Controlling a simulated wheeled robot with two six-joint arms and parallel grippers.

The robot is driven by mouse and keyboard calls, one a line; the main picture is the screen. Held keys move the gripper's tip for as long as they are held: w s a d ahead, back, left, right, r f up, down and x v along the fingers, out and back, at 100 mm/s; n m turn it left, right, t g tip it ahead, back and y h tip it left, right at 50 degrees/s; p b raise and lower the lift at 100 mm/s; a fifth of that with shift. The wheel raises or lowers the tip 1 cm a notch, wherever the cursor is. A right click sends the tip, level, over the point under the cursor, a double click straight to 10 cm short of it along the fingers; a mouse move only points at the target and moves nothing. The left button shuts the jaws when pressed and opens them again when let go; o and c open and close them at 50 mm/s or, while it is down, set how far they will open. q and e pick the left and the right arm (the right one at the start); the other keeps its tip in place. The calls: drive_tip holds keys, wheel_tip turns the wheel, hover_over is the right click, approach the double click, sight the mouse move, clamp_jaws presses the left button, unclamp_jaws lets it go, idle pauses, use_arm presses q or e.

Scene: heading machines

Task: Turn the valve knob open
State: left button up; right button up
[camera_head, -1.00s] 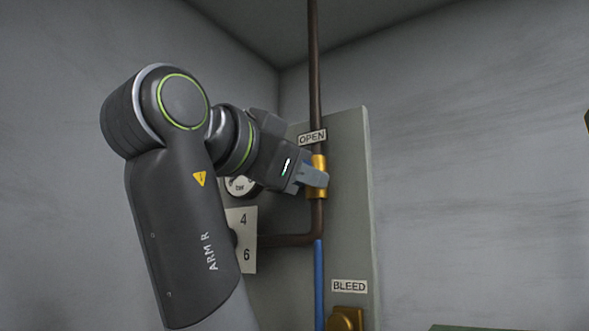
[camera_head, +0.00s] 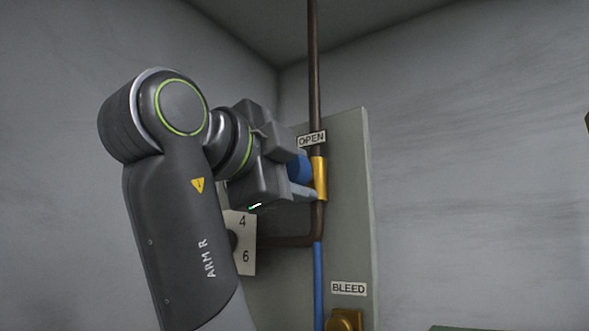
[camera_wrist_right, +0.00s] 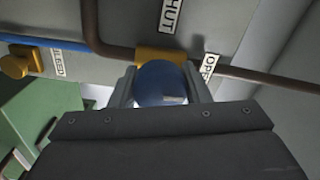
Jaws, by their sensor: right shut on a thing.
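The blue valve knob (camera_head: 299,167) sits in front of the brass valve body (camera_head: 320,178) on the vertical brown pipe, just below the OPEN label (camera_head: 311,139). My right gripper (camera_head: 302,180) is at the knob, shut on it. In the right wrist view the round blue knob (camera_wrist_right: 161,83) lies between the two fingers of my right gripper (camera_wrist_right: 160,88), with the brass body (camera_wrist_right: 160,55) behind it. A SHUT label (camera_wrist_right: 172,14), partly cut off, and the OPEN label (camera_wrist_right: 209,67) show there. My left gripper is not in view.
A grey panel (camera_head: 348,220) carries the pipes. Below are a BLEED label (camera_head: 349,288), a brass fitting (camera_head: 345,320) and a blue pipe (camera_head: 319,280). A plate marked 4 and 6 (camera_head: 243,235) is beside my right arm. The wall at right is clear.

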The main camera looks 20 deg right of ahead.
drive_tip(key=shift+m, duration=0.5)
drive_tip(key=o, duration=0.8)
drive_tip(key=shift+c, duration=0.2)
drive_tip(key=shift+o, duration=1)
drive_tip(key=shift+w+d, duration=0.1)
drive_tip(key=shift+w, duration=0.05)
